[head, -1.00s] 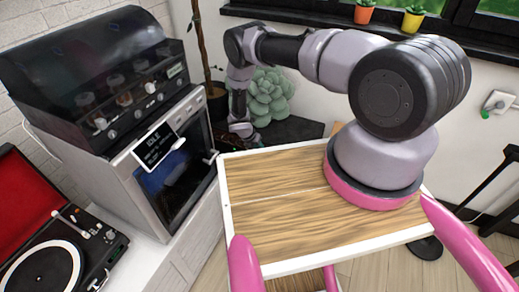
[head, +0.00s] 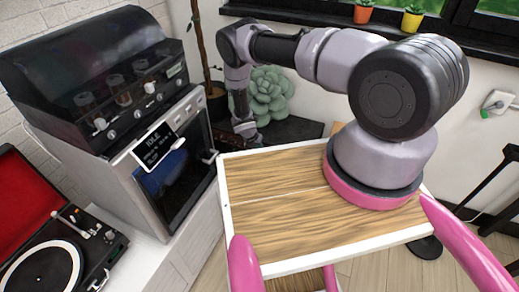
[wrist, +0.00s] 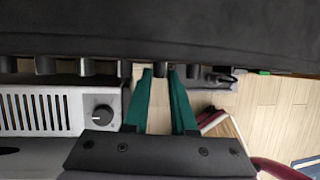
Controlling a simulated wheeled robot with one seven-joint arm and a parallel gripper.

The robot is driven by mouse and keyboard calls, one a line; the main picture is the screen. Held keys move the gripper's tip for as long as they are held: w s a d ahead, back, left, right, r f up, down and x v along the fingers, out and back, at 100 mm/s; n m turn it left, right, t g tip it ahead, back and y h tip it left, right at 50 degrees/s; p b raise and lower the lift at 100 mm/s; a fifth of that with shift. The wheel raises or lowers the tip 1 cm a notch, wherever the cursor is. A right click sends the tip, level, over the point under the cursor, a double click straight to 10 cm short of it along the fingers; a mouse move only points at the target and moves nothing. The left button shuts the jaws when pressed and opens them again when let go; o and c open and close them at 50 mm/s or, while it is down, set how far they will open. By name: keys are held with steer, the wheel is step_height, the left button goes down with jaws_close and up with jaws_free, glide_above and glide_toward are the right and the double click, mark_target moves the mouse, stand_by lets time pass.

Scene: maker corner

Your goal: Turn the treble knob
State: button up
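A row of small dark knobs (wrist: 88,67) sticks out below the edge of a black body (wrist: 160,35) across the top of the wrist view. No labels are readable, so I cannot tell which is the treble knob. My gripper (wrist: 160,72) has green fingers standing apart, with light floor showing between them. Its tips reach up to the knob row, near its right part; I cannot tell if they touch a knob. In the head view my gripper (head: 245,130) is small and partly dark, beside a dark flat-topped body (head: 292,130) behind the wooden-topped unit.
A white vented panel with one black knob (wrist: 103,113) lies left of my fingers. A machine with front knobs (head: 150,88) and an IDLE screen (head: 155,145) stands at left, beside a turntable (head: 45,265). A wooden-topped unit (head: 270,215) is in front. A succulent (head: 268,95) stands behind.

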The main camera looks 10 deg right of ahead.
steer(key=shift+o, duration=0.4)
steer(key=v, duration=1.1)
steer(key=shift+w, duration=0.1)
